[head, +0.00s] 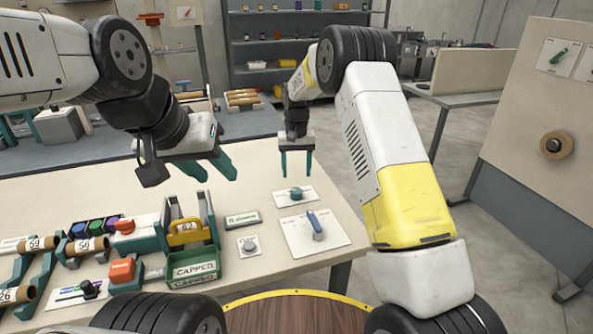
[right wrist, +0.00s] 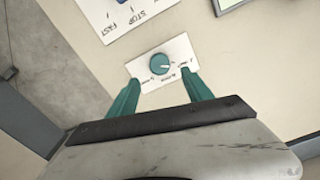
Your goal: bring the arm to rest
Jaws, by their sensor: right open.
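My right gripper (head: 297,165) points down above the table's right part, open, its teal fingers apart. Below it is a white plate with a teal knob (head: 296,194). In the right wrist view the teal knob (right wrist: 163,63) shows just beyond the gap between my right fingertips (right wrist: 161,82), and nothing is held. My left gripper (head: 228,172) hangs over the table at the left, its teal fingers apart and empty.
The table (head: 345,205) carries a blue lever on a white plate (head: 317,226), a grey knob (head: 249,245), a green "CAPPED" bin (head: 193,268), an orange button (head: 122,270) and numbered tubes (head: 85,246). A panel (head: 520,130) stands at right. Shelves (head: 270,45) stand behind.

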